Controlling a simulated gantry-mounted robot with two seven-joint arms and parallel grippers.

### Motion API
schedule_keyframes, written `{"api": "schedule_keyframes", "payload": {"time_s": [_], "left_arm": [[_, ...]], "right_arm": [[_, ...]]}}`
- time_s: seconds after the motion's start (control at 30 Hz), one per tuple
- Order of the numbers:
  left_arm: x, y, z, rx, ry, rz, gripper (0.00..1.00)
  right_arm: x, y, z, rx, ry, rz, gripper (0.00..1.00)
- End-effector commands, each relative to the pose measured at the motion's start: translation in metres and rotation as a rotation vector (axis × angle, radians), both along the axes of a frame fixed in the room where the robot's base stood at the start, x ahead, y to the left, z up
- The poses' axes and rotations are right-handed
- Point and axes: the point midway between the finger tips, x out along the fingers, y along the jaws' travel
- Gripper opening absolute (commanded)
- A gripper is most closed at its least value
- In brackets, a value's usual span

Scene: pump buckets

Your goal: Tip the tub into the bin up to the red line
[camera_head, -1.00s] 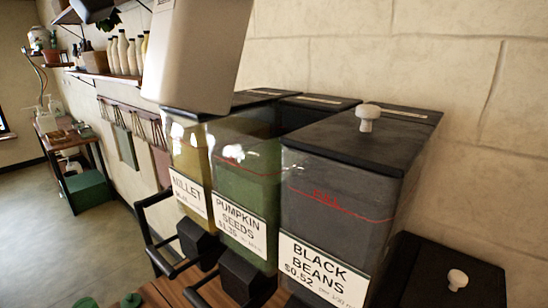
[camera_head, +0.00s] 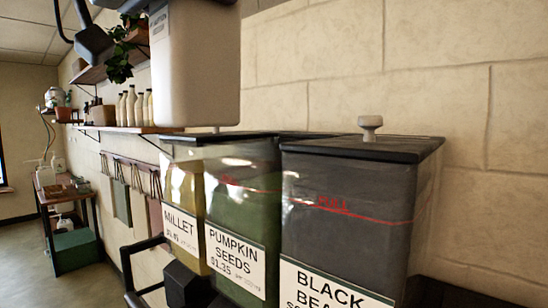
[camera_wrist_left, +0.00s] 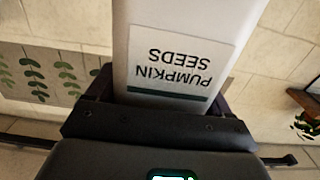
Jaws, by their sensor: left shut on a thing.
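The white tub (camera_head: 195,70) hangs at the top of the head view, almost upright, in front of the bins' top edge. My left gripper (camera_wrist_left: 163,90) is shut on it. The tub's "Pumpkin Seeds" label (camera_wrist_left: 172,62) reads upside down in the wrist view. The tub's mouth and contents are hidden. The pumpkin seeds bin (camera_head: 240,215) stands in the middle, clear-walled with green contents. Its red line (camera_head: 230,181) is near the top; glare makes the fill level there hard to read. My right gripper is out of view.
The millet bin (camera_head: 182,205) stands left and the black beans bin (camera_head: 340,235) right, with a dark lid (camera_head: 370,148) and pale knob (camera_head: 370,125). A stone wall (camera_head: 480,100) is close behind. A shelf with white bottles (camera_head: 130,105) is farther back left.

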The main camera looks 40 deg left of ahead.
Motion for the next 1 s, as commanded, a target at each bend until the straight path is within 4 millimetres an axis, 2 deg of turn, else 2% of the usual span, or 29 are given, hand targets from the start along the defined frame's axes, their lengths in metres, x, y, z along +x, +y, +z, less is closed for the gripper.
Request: {"api": "schedule_keyframes", "payload": {"time_s": [0.43,0.8,1.0], "left_arm": [[-0.001,0.0,0.004,0.0,-0.007,-0.001,0.0],[-0.001,0.0,0.03,0.0,-0.006,-0.001,0.0],[-0.001,0.0,0.032,0.0,-0.006,-0.001,0.0]], "right_arm": [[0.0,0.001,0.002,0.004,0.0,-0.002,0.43],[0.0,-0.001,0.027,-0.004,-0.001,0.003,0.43],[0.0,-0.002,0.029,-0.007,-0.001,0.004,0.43]]}}
